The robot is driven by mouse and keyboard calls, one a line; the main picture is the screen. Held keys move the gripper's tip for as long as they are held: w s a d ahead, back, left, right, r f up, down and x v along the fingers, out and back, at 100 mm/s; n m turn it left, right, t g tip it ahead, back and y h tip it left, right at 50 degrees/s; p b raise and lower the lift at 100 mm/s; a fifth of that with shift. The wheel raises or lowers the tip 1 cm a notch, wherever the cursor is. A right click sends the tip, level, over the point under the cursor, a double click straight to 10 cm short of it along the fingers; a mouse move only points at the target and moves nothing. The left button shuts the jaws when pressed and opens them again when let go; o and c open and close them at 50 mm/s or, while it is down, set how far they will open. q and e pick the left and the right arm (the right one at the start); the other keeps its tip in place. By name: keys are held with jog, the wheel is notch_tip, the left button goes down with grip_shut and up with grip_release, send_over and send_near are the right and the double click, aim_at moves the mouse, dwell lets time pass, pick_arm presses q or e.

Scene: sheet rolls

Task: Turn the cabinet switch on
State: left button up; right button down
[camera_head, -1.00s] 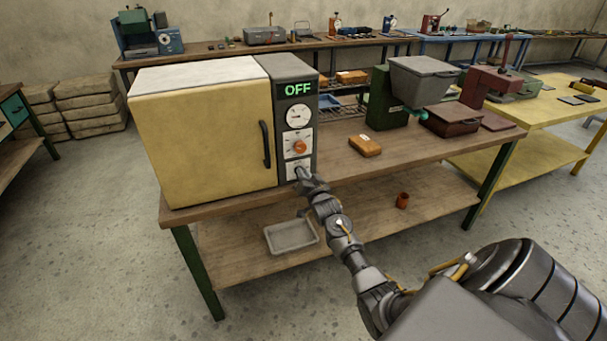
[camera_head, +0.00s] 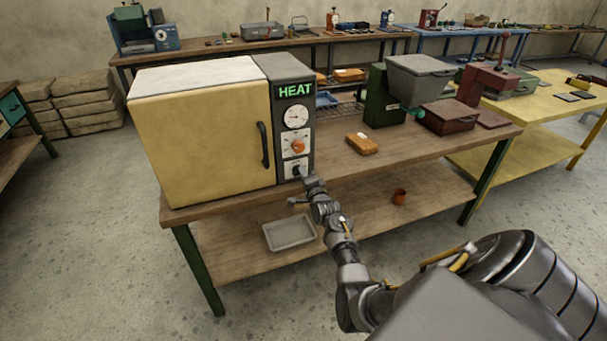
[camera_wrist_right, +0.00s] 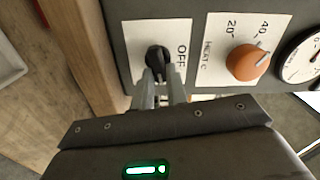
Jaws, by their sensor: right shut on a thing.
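The cabinet (camera_head: 205,130) is a cream box with a black door handle and a grey control panel, standing on a wooden bench. Its display (camera_head: 294,91) reads HEAT in green. The switch (camera_wrist_right: 157,59) is a small black knob on a white plate marked OFF, low on the panel. My right gripper (camera_wrist_right: 162,78) is shut on the switch, its fingers on both sides of it. In the head view the right gripper (camera_head: 303,174) reaches the panel's bottom, partly covering the switch. My left gripper is not in view.
An orange dial (camera_wrist_right: 247,62) and a round gauge (camera_head: 296,116) sit above the switch. An orange block (camera_head: 362,143) and a green machine (camera_head: 384,95) stand to the right on the bench. A grey tray (camera_head: 290,232) lies on the lower shelf.

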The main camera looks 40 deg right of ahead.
jog(key=shift+f+m, duration=0.1)
jog(key=shift+m, duration=0.9)
jog(key=c, duration=1.4)
grip_release()
jog(key=v, duration=1)
jog(key=shift+s+a, duration=0.2)
jog(key=shift+s, duration=0.15)
